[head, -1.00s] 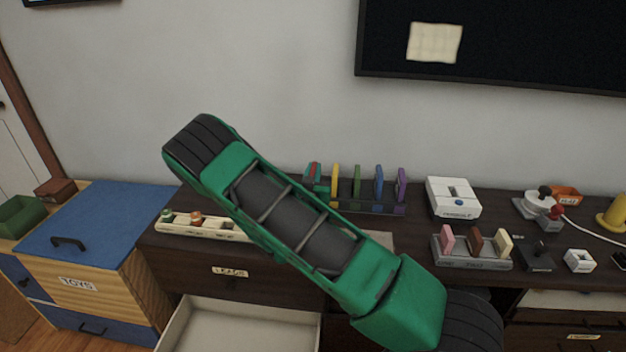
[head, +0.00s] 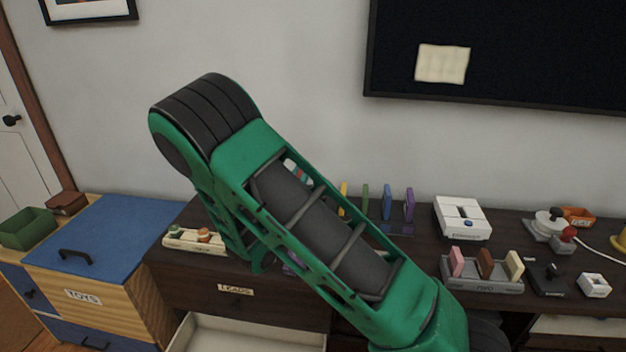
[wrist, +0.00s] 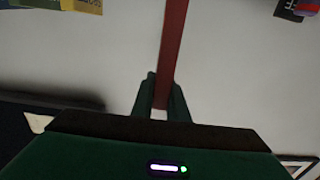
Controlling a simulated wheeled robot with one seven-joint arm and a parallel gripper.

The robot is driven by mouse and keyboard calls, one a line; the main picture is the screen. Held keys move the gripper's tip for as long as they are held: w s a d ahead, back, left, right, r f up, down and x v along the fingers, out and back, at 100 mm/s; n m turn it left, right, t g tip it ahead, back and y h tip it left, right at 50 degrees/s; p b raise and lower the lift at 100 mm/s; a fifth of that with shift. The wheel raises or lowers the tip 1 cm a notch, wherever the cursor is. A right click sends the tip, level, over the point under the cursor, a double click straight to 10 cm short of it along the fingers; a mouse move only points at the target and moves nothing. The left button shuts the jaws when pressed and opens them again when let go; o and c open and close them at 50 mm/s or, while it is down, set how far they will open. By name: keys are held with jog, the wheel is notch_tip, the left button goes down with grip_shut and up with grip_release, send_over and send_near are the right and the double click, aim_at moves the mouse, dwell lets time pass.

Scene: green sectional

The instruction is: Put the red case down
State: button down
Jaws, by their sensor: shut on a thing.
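The red case (wrist: 173,45) shows edge-on in the wrist view as a long thin red strip. My gripper (wrist: 160,97) is shut on its near end, one dark green finger on each side. The wall lies behind the case in that view, and no surface touches its visible part. In the head view my green arm crosses the middle and hides the gripper; only a small patch of red and teal shows through the arm's frame, too little to be sure of.
A rack holds upright yellow (head: 343,198), green, blue (head: 387,203) and purple (head: 409,205) cases; my arm hides its left part. A grey holder (head: 483,285) with three blocks, a white box (head: 462,217) and a wooden tray (head: 195,243) stand on the dark dresser. A drawer (head: 245,335) is open below.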

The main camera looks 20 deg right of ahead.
jog(key=s+a+f+n+t+y, duration=0.2)
jog(key=s+a+f+n+y, duration=0.1)
jog(key=s+y, duration=0.1)
jog(key=shift+a+y, duration=0.25)
jog(key=shift+y, duration=0.15)
dwell(0.5)
jog(key=shift+f, duration=0.1)
jog(key=shift+s, duration=0.1)
